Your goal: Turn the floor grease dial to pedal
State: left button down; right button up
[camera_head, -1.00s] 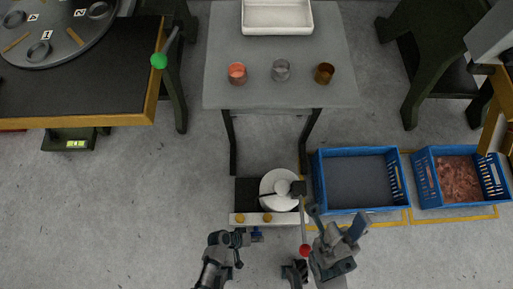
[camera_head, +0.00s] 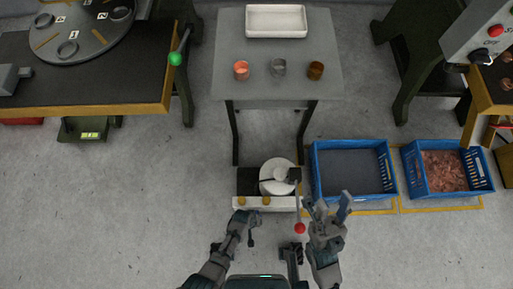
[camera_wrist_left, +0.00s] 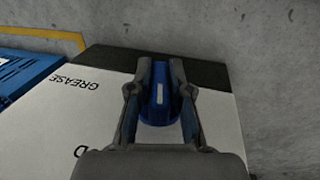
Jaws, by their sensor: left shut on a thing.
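The floor grease unit has a white front panel (camera_head: 285,204) and stands below the grey table. In the left wrist view its white face (camera_wrist_left: 85,115) carries the upside-down word GREASE and part of another word ending in D. The blue dial (camera_wrist_left: 158,105) with a white mark sits between the fingers of my left gripper (camera_wrist_left: 162,66), which is shut on it. The mark lies nearly upright in that view. In the head view my left gripper (camera_head: 245,218) is at the unit's front and the dial cannot be made out. My right gripper (camera_head: 331,205) is open and empty, right of the unit.
A lever with a red ball (camera_head: 300,228) stands between the unit and my right gripper. A blue crate (camera_head: 352,197) and a crate of copper pieces (camera_head: 447,194) are at the right. The grey table (camera_head: 240,95) holds cups and a white tray (camera_head: 276,35).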

pick_arm(q)
jog(key=shift+y, duration=0.9)
jog(key=shift+s+y, duration=0.1)
jog(key=shift+y, duration=0.3)
jog(key=shift+f, duration=0.1)
jog(key=c, duration=1.1)
grip_release()
